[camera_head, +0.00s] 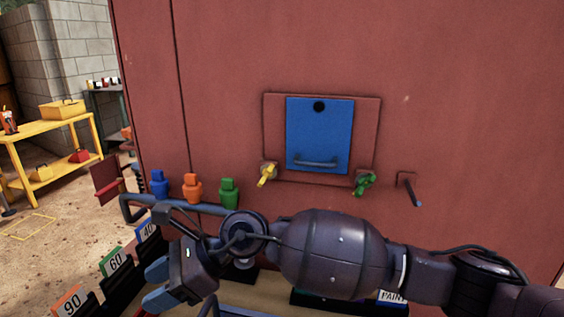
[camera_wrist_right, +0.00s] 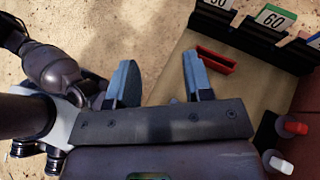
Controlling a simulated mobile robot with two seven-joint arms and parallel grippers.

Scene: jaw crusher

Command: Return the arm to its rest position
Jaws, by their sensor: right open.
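My right arm comes in from the right across the front of the red machine. Its gripper (camera_head: 151,286) is low at the left, over the tan work surface. In the right wrist view its two blue fingers (camera_wrist_right: 158,62) stand apart with nothing between them. My left gripper is not seen in either view.
The red machine wall (camera_head: 460,110) holds a blue hatch (camera_head: 320,150) with yellow (camera_head: 267,174) and green (camera_head: 365,184) latches. Blue, orange (camera_head: 193,188) and green pegs stand on a ledge. Dark numbered holders (camera_head: 118,271) stand at left. A yellow table (camera_head: 55,122) is farther off.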

